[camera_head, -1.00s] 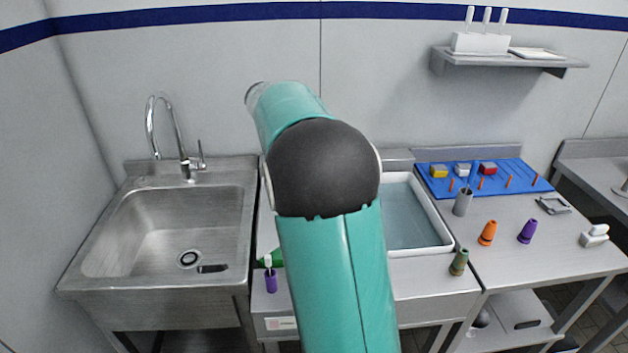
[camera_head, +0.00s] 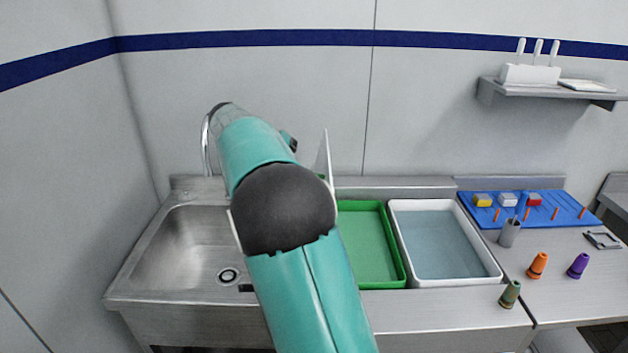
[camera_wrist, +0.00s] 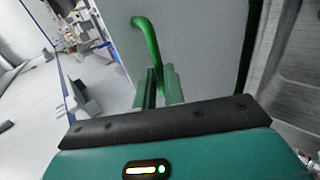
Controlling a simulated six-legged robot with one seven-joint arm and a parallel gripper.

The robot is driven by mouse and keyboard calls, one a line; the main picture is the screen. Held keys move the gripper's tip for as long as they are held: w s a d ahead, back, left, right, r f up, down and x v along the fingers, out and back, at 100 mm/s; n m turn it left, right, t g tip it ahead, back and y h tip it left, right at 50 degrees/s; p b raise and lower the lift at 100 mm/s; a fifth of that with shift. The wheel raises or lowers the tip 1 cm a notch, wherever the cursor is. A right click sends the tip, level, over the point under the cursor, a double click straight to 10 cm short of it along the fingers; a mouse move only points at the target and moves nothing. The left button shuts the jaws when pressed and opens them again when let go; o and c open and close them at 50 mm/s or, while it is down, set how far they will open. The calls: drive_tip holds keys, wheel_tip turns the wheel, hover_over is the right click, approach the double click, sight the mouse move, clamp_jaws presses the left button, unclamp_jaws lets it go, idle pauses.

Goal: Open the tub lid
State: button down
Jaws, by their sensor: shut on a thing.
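The green tub (camera_head: 370,247) stands on the counter between the sink and the white tub, its top uncovered and its inside showing. The pale lid (camera_head: 323,160) stands steeply on edge behind my arm, seen as a thin sliver. In the wrist view the lid (camera_wrist: 195,45) is a broad grey panel with a green bent handle (camera_wrist: 147,38). My gripper (camera_wrist: 158,86) has its green fingers closed at the lower end of this handle. In the head view my arm hides the gripper and the tub's left part.
A white tub (camera_head: 440,278) of bluish liquid stands right of the green tub. The sink (camera_head: 160,255) and its tap (camera_head: 206,145) are at the left. A blue board (camera_head: 560,206), an orange cone (camera_head: 537,265) and a purple cone (camera_head: 578,265) are on the right counter.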

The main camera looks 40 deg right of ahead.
drive_tip(key=shift+w+a+f, duration=0.4)
drive_tip(key=shift+a, duration=0.2)
drive_tip(key=shift+w+a+f, duration=0.35)
drive_tip(key=shift+a, duration=0.2)
drive_tip(key=c, duration=1.5)
unclamp_jaws()
drive_tip(key=shift+w+d, duration=0.1)
drive_tip(key=shift+w, duration=0.1)
drive_tip(key=v, duration=1.2)
drive_tip(key=shift+s+r, duration=0.3)
drive_tip(key=shift+r, duration=0.05)
